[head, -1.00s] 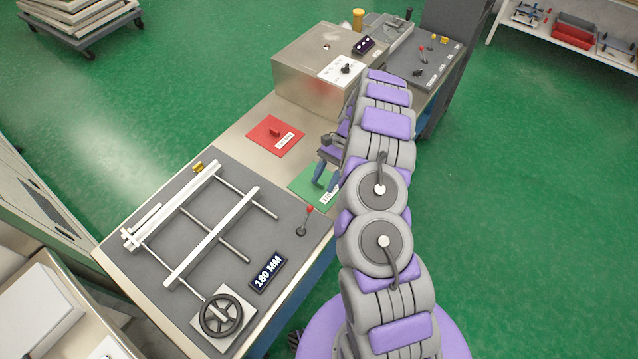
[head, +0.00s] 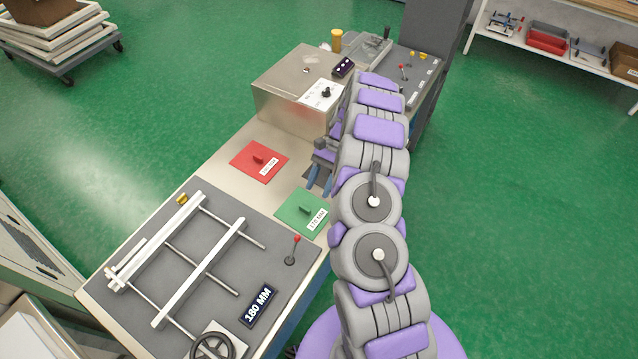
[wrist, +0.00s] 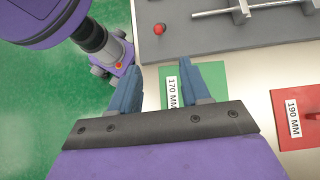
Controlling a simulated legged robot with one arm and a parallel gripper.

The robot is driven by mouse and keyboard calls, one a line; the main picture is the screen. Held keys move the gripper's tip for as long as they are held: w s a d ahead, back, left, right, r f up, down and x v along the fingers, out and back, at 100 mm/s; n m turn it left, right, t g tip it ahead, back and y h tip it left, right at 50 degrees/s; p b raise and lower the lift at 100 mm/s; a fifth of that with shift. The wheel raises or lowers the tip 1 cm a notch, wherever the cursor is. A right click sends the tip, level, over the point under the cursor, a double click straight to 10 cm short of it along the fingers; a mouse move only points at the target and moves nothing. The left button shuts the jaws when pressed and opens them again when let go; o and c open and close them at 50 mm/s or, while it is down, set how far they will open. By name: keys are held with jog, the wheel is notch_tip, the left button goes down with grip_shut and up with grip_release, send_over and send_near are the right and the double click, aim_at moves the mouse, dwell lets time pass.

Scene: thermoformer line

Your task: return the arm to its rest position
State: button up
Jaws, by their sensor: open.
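My gripper (head: 320,181) hangs over the workbench, beside the far right edge of the green plate (head: 296,222). Its two blue fingers are apart with nothing between them. The wrist view shows the open gripper (wrist: 158,85) too, with the right finger in front of the green plate (wrist: 215,76). That plate is labelled 170 MM and has a small upright handle. My arm reaches forward from my purple base and covers part of the bench's right side.
A red plate (head: 243,164), labelled 190 MM in the wrist view, lies left of the gripper. A metal box (head: 290,85) stands beyond. The clamp frame (head: 213,262), red-knobbed lever (head: 292,250) and 180 MM display (head: 258,305) are nearer.

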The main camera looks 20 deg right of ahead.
jog(key=shift+d, duration=0.2)
jog(key=s+a+r+n+h+b, duration=0.25)
jog(key=s+a+r, duration=0.3)
jog(key=r, duration=0.35)
jog(key=s+a+r+n+h+b, duration=0.1)
jog(key=s+a+r+n, duration=0.4)
jog(key=r, duration=0.3)
jog(key=s+d+n+t+h+b, duration=0.2)
jog(key=s+n+t+h+b, duration=0.1)
jog(key=s, duration=2)
jog(key=shift+s+d+r+t+h, duration=0.25)
jog(key=shift+r+t+h, duration=0.15)
jog(key=shift+h, duration=0.15)
jog(key=shift+a, duration=0.1)
